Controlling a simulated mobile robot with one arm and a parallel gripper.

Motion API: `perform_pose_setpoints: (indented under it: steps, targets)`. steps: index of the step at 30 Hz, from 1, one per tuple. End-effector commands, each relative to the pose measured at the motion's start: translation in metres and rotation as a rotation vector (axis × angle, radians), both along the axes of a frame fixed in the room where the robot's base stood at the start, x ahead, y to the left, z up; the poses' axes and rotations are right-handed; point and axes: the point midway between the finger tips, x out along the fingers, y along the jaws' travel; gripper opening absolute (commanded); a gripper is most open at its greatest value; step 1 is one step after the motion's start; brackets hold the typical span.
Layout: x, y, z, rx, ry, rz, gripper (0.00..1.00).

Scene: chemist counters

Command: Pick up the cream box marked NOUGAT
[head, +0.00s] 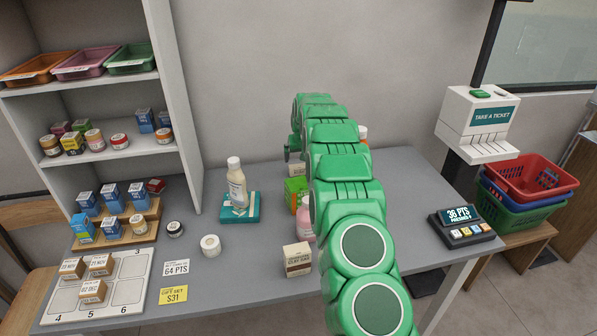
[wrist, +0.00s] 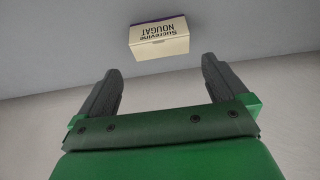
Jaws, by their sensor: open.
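The cream box marked NOUGAT (wrist: 160,46) shows in the wrist view with its lettering upside down and a purple strip along its upper edge in the picture. My gripper (wrist: 160,70) is open and empty, its two dark fingers apart. The box appears just beyond the fingertips, between their lines, with clear space around it. In the head view my green arm reaches over the counter and hides much of the gripper's surroundings. A small cream box (head: 297,169) shows partly near the arm's far end; its marking is too small to read there.
Another cream box with a brown base (head: 297,260) stands at the counter's front. A green and orange box (head: 296,191) and a pink bottle (head: 305,222), partly hidden, stand beside my arm. A card reader (head: 466,228) sits right.

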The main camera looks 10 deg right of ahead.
Motion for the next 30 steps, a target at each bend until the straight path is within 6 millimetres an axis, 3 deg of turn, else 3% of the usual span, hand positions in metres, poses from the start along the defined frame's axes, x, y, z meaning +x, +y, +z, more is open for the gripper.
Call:
perform_pose_setpoints:
  steps: [5,15,25,30]
  targets:
    - [0.001,0.001,-0.010,0.000,0.000,0.000,1.00]
    - [0.008,0.003,-0.049,0.000,0.001,0.000,1.00]
    - [0.011,0.003,-0.052,0.000,-0.001,0.000,1.00]
    - [0.011,0.003,-0.052,0.000,-0.001,0.000,0.76]
